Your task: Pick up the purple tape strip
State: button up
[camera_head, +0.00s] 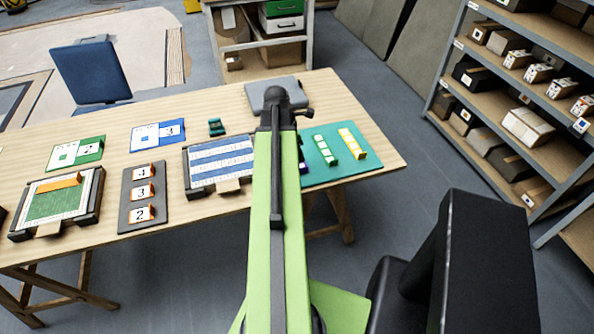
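A teal board (341,172) lies at the right part of the wooden table. A small purple-blue piece (303,168) shows at its left edge, right beside my green arm. It looks like the end of the purple tape strip, and the rest is hidden behind the arm. A green-and-white strip (326,147) and a yellow strip (352,144) lie on the same board. My arm reaches up the middle of the picture to a dark joint over the table. My gripper's fingers cannot be made out; they seem hidden behind the arm.
On the wooden table (225,112), a blue-striped framed panel (219,162) lies left of the arm, then a grey number board (144,196) and a green framed panel (57,205). A grey case (262,95) lies at the back. Shelves (520,85) stand at the right.

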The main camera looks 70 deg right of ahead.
aim_at(303, 168)
jog(key=b+x, duration=0.1)
jog(key=x, duration=0.2)
jog(key=shift+f+b, duration=0.1)
jog(key=shift+b, duration=0.2)
jog(key=b+x, duration=0.5)
jog(key=shift+w+f, duration=0.1)
jog(key=shift+w, duration=0.05)
jog(key=shift+r, duration=0.2)
grip_shut()
